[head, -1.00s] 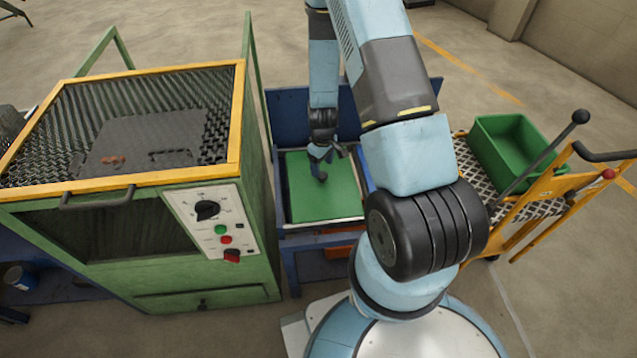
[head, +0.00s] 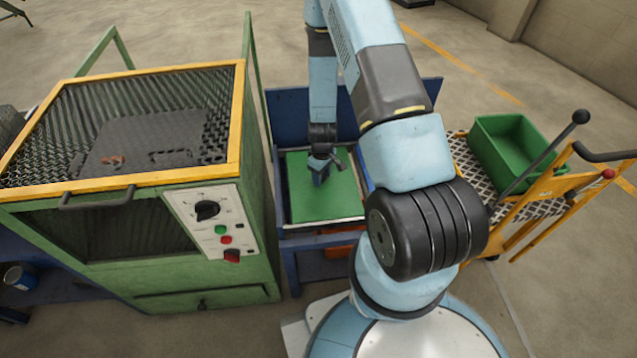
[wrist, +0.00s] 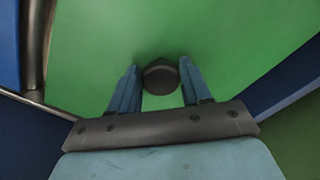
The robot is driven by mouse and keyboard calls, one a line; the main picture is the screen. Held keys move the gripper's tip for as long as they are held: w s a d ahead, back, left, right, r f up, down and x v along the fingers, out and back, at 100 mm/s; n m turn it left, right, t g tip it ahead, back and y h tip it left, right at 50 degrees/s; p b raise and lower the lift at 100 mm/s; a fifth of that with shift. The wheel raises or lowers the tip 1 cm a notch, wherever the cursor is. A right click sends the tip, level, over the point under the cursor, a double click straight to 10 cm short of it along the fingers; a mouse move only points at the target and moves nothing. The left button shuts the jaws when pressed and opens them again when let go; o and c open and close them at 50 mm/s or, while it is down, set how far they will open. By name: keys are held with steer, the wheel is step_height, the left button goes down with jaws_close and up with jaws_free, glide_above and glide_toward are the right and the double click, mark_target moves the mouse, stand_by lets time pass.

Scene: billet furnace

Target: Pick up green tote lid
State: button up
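The green tote lid (head: 310,204) is a flat green panel lying in the blue-framed station in the head view. It fills most of the wrist view (wrist: 90,45). A dark round knob (wrist: 160,76) stands on it. My gripper (head: 331,172) is low over the lid, pointing down. In the wrist view my gripper (wrist: 158,78) has its two blue fingers apart, one on each side of the knob. The fingertips are close to the knob's sides; contact is not clear. My gripper hides the knob in the head view.
A green furnace cabinet (head: 205,282) with a yellow-rimmed mesh top stands close on the left. The station's blue back panel (head: 285,115) rises behind the lid. A yellow cart (head: 545,200) with a green tote (head: 490,160) stands on the right. Open floor lies beyond.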

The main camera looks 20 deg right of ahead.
jaws_close()
steer(key=shift+r, duration=0.1)
